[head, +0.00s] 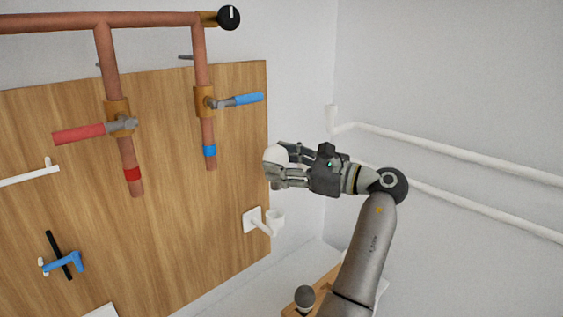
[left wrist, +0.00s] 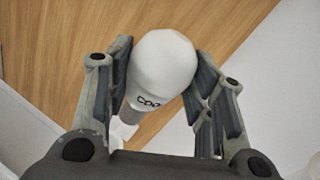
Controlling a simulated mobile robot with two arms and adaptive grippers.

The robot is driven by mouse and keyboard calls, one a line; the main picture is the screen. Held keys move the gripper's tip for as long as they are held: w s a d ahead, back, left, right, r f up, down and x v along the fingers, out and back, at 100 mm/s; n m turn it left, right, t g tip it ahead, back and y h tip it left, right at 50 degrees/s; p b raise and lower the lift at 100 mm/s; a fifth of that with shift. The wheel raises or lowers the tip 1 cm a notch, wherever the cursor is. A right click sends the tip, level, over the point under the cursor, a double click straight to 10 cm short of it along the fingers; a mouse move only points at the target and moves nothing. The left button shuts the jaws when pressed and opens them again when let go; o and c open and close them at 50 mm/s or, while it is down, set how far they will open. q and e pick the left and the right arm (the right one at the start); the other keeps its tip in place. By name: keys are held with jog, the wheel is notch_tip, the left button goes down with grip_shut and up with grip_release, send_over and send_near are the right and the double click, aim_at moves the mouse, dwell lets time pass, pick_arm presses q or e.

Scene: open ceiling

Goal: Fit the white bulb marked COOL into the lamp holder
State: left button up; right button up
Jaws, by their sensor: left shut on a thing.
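The white bulb (head: 274,155) is held between the fingers of my left gripper (head: 284,166), in front of the board's right edge. In the left wrist view the bulb (left wrist: 163,65) sits between both finger pads, its round end towards the camera. Part of its dark marking, reading "COO", shows there. The white lamp holder (head: 275,220), a small cup on an arm from a square wall plate, is fixed at the board's lower right. It is below the bulb and apart from it in the head view. My right gripper is not in view.
Copper pipes with a red-handled valve (head: 80,133) and a blue-handled valve (head: 240,100) run over the wooden board (head: 180,230). White rails (head: 440,145) line the right wall. A dark round-topped object (head: 304,296) stands on a wooden surface below.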

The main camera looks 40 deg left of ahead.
aim_at(281, 186)
pick_arm(q)
jog(key=shift+a, duration=0.15)
jog(key=shift+s+a+r+p, duration=0.1)
jog(key=shift+a+p, duration=0.05)
jog(key=shift+p, duration=0.5)
jog(key=shift+f, duration=0.5)
jog(key=shift+f+b, duration=0.35)
jog(key=shift+b, duration=0.05)
jog(key=shift+f+b, duration=0.75)
jog(key=shift+f, duration=1.45)
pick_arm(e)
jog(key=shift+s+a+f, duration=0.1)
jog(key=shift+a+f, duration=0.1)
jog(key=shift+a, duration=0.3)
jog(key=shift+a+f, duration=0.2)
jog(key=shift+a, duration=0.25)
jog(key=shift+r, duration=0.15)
pick_arm(q)
jog(key=shift+r+p, duration=0.1)
jog(key=shift+p, duration=0.35)
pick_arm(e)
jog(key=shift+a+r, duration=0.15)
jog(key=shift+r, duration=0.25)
